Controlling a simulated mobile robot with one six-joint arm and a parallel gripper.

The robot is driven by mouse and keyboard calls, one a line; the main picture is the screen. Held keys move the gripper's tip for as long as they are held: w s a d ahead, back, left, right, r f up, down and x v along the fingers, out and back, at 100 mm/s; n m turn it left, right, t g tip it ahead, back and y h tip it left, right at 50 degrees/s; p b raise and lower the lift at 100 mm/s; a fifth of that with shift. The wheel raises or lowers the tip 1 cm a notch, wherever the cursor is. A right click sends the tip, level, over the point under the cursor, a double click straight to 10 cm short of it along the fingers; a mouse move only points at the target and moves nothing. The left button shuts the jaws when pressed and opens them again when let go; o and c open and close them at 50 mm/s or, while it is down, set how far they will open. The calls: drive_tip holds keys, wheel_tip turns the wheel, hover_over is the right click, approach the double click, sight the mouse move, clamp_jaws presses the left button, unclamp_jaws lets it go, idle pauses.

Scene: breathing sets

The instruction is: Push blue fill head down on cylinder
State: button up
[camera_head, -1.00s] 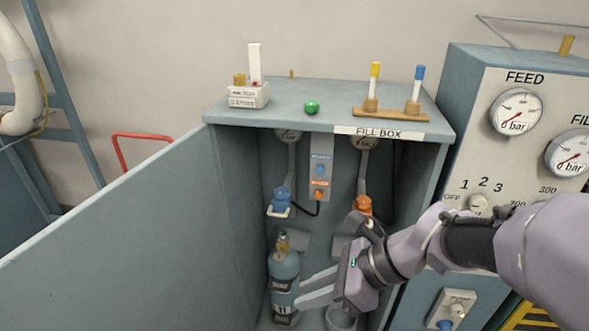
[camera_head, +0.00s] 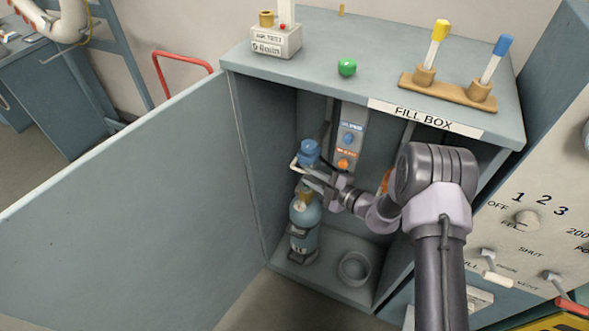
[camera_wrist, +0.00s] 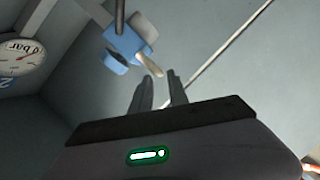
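The blue fill head (camera_head: 308,152) hangs in the left bay of the fill box, above the grey-blue cylinder (camera_head: 304,226). The cylinder stands upright with a brass valve (camera_head: 304,198) on top. My gripper (camera_head: 303,172) reaches in from the right, just below the fill head and above the valve. In the wrist view the fill head (camera_wrist: 124,42) has a pale handle pointing at my gripper (camera_wrist: 160,77). The two fingers are apart, with the handle's tip close ahead of them; nothing is clearly held. Whether the head touches the valve is hidden.
The open cabinet door (camera_head: 130,225) stands to the left. An empty round holder (camera_head: 355,267) sits on the box floor to the right. An orange head (camera_head: 386,181) is partly behind my arm. A gauge (camera_wrist: 20,55) shows in the wrist view.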

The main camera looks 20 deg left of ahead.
sight(296, 168)
drive_tip(key=b+x, duration=0.2)
drive_tip(key=x, duration=0.5)
drive_tip(key=shift+w+a+f, duration=0.1)
drive_tip(key=shift+w+a, duration=0.15)
drive_tip(key=shift+a, duration=0.1)
clamp_jaws()
idle(1.0)
